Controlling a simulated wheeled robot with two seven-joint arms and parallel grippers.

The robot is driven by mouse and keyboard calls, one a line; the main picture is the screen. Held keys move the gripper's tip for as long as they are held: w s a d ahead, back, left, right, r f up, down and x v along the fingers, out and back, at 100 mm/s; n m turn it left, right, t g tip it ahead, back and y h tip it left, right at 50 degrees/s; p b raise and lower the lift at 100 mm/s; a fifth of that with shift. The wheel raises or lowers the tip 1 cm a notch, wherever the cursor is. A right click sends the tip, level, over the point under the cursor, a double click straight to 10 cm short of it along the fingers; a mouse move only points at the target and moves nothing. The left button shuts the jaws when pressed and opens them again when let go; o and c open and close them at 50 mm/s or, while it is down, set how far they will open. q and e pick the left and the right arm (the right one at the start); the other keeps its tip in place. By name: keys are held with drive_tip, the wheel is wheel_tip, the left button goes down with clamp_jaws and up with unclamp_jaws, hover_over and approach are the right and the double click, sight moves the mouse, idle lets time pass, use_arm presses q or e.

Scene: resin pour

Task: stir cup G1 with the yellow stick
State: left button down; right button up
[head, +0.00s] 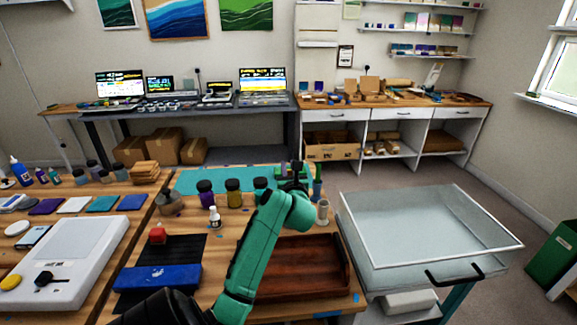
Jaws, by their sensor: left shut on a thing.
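My left arm comes up from the bottom of the head view, and my left gripper (296,174) is over the far right part of the worktable. Its dark jaws are small and partly behind the green wrist. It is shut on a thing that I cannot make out. A small pale cup (322,212) stands just right of the wrist, and a blue-green upright thing (317,188) stands behind it. I cannot tell which cup is G1, and I cannot pick out the yellow stick. My right gripper is not in view.
Purple (205,195), olive (233,194) and blue (260,190) jars stand near the teal mat (200,180). A small white bottle (214,218) stands before them. A brown wooden tray (335,285) lies right of my arm. A clear-walled box (425,245) stands beyond the table's right edge.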

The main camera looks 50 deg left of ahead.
use_arm(q)
wheel_tip(320, 180, down, 6)
drive_tip(key=b, duration=0.2)
drive_tip(key=shift+r+b, duration=0.15)
drive_tip(key=shift+b, duration=0.25)
drive_tip(key=shift+s+r, duration=0.1)
